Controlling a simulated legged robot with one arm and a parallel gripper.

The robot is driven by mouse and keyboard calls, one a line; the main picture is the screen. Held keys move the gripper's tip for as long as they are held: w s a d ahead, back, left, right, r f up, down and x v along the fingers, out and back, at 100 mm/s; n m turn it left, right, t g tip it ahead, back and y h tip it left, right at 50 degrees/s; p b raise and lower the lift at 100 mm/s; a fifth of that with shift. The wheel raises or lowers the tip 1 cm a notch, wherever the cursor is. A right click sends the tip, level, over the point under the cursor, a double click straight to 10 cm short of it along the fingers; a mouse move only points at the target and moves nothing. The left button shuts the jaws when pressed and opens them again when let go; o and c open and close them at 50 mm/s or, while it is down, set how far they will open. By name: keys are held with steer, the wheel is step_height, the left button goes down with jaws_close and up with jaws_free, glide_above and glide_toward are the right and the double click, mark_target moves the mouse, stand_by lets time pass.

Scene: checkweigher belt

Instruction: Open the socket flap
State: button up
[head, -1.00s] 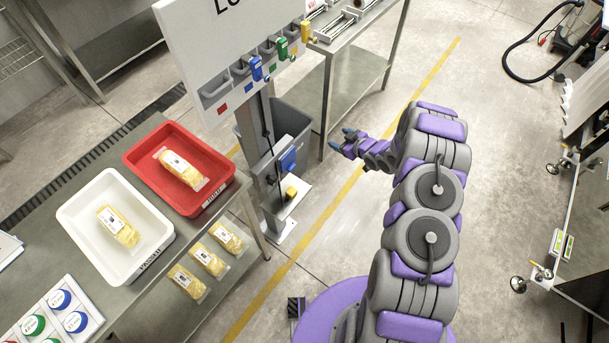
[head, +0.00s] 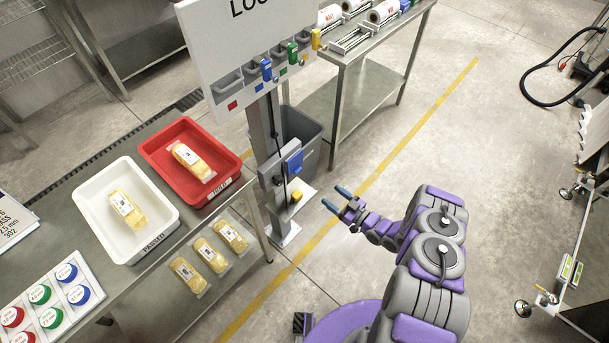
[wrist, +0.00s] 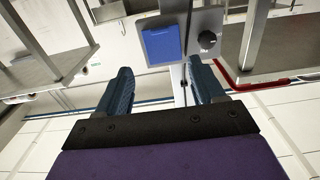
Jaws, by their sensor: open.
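The blue socket flap (head: 293,161) is on a grey box on the metal post below the lockout board. It looks shut, lying flat against its box. In the wrist view the flap (wrist: 161,45) is a blue square in a grey frame, ahead of my fingers, beside a dark round knob (wrist: 207,40). My gripper (head: 336,198) is open and empty, to the right of the post and lower in the head view. In the wrist view its two dark blue fingers (wrist: 160,72) stand wide apart, with the flap visible between and beyond them. It is not touching the flap.
The lockout board (head: 225,55) carries several coloured padlocks above the post. A grey bin (head: 305,130) stands behind the post. The steel table with the red tray (head: 160,158) and white tray (head: 90,200) is left.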

mark_target(299, 171)
steer(key=b+x, duration=0.3)
steer(key=x, duration=1.3)
steer(key=shift+b, duration=0.4)
steer(key=shift+d, duration=0.1)
jaws_close()
